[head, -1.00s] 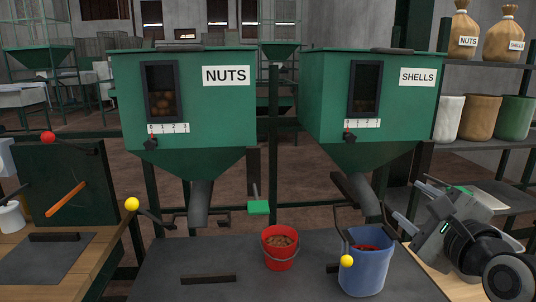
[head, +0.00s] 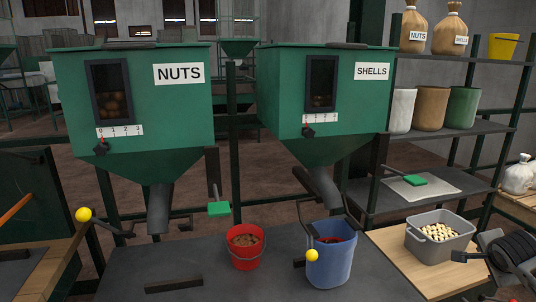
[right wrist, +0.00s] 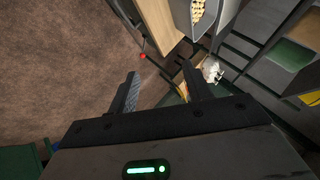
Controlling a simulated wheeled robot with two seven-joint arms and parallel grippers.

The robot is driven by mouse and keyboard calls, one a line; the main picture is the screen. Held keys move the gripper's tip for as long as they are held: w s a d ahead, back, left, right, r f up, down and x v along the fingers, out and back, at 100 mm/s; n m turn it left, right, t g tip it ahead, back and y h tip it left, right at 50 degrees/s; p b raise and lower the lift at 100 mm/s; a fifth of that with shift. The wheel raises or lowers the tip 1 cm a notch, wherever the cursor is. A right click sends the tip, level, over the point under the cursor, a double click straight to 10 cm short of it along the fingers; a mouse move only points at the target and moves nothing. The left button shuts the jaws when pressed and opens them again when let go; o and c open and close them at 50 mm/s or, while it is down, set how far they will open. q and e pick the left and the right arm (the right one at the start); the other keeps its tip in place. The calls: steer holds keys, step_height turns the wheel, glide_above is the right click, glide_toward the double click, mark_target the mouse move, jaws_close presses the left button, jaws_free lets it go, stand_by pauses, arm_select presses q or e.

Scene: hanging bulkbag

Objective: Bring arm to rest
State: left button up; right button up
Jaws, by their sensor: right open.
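My right gripper (right wrist: 158,72) is open in the right wrist view. Its two dark fingers stand apart with nothing between them, above the brown floor. In the head view only part of my right arm (head: 510,250) shows at the right edge, beside the grey bin (head: 440,247) of pale pieces. My left gripper is not in view.
A shelf (head: 455,130) with sacks and pots stands at right.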

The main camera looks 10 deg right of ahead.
steer(key=w+a+r+n+t, duration=0.2)
steer(key=w+r+n+t, duration=0.25)
steer(key=n, duration=0.75)
steer(key=w+a+r+n+t, duration=0.1)
steer(key=w+r+n+t, duration=0.4)
steer(key=n, duration=0.7)
steer(key=s+a+f+n+g+y, duration=0.1)
steer(key=s+a+f+y, duration=0.1)
steer(key=s+a+f, duration=0.4)
steer(key=s+a+f+g+y, duration=0.1)
steer(key=s+a+f+y, duration=0.1)
steer(key=a+f, duration=0.7)
steer(key=s+a+f+n+g+y, duration=0.1)
steer(key=s+a+f+g+y, duration=0.1)
steer(key=s+a+f, duration=0.4)
steer(key=s+a+f+m+g+y, duration=0.1)
steer(key=s+a+f, duration=0.2)
steer(key=s+a, duration=0.4)
steer(key=s+a+f+m+g+y, duration=0.1)
steer(key=s+a+f+m+y, duration=0.1)
steer(key=s+a, duration=0.5)
steer(key=a+f, duration=0.1)
steer(key=a, duration=0.5)
steer(key=shift+s+f, duration=0.2)
steer(key=shift+s, duration=0.15)
